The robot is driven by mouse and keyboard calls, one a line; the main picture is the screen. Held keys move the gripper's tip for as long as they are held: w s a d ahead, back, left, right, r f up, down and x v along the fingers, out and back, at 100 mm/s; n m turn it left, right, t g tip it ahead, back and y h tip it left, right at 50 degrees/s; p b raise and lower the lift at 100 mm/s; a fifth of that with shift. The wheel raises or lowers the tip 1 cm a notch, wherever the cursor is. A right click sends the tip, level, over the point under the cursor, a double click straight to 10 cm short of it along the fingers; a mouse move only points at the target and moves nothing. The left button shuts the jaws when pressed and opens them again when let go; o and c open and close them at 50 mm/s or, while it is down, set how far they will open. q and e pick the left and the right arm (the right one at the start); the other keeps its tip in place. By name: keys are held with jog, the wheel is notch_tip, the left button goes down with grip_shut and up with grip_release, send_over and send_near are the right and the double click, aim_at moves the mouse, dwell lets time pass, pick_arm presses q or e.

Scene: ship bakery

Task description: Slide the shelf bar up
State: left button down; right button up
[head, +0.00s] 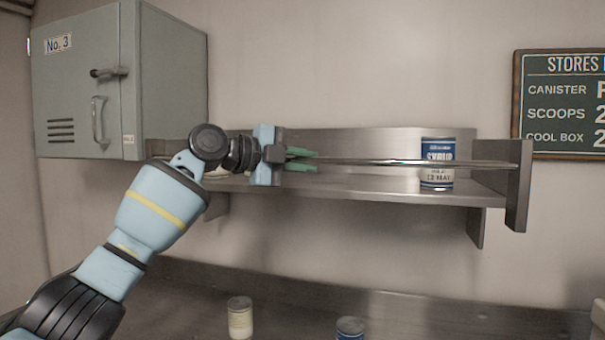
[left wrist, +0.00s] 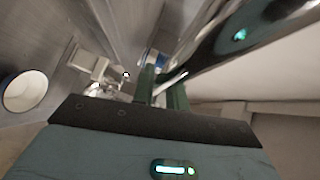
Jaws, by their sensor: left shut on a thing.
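The shelf bar (head: 400,162) is a thin metal rod running across the front of the steel wall shelf (head: 400,193), a little above the shelf board. Its right end meets the upright end bracket (head: 518,188). My left gripper (head: 316,160) comes in from the left, with its green fingers shut on the bar. In the left wrist view the green fingers (left wrist: 161,88) point away from the camera beside shiny metal. The bar's left end is hidden behind my gripper and wrist. My right gripper is not in view.
A blue and white syrup can (head: 437,180) stands on the shelf behind the bar. A grey cabinet (head: 80,90) hangs at left, close to my wrist. A stores board (head: 560,65) hangs at right.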

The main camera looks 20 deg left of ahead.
aim_at(297, 161)
pick_arm(q)
jog(key=shift+r, duration=0.1)
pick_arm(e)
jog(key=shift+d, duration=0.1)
pick_arm(q)
jog(key=c, duration=1.4)
grip_release()
jog(key=shift+c, duration=0.2)
jog(key=shift+o, duration=0.2)
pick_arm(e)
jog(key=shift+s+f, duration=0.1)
pick_arm(q)
jog(key=shift+s+a, duration=0.1)
